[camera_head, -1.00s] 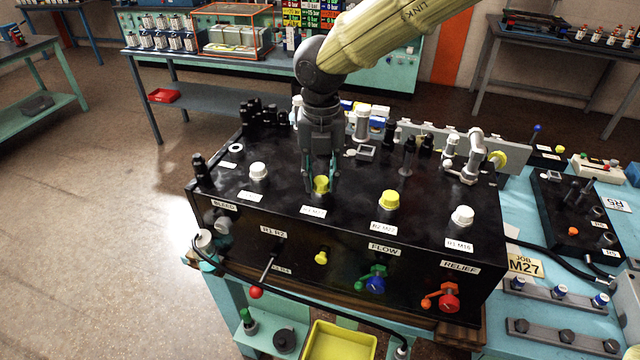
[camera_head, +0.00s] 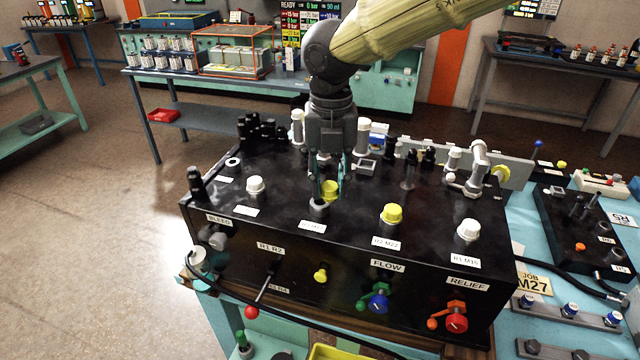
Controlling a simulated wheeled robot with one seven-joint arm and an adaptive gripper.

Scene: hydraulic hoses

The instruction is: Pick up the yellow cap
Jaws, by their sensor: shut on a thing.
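My gripper (camera_head: 330,191) is shut on a yellow cap (camera_head: 329,189) above the top of the black hydraulic box (camera_head: 285,222). A grey port (camera_head: 319,208) shows bare just below the cap, behind its white label. The cap appears clear of the port, slightly above it. The gripper fingers hide the sides of the cap. A second yellow cap (camera_head: 391,214) sits on a port to the right, at the label R2 M22.
White caps stand on the box at left (camera_head: 256,187) and right (camera_head: 468,230). Black fittings (camera_head: 262,130) and pale pipe fittings (camera_head: 478,160) rise along the back edge. A black hose (camera_head: 300,308) hangs across the front.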

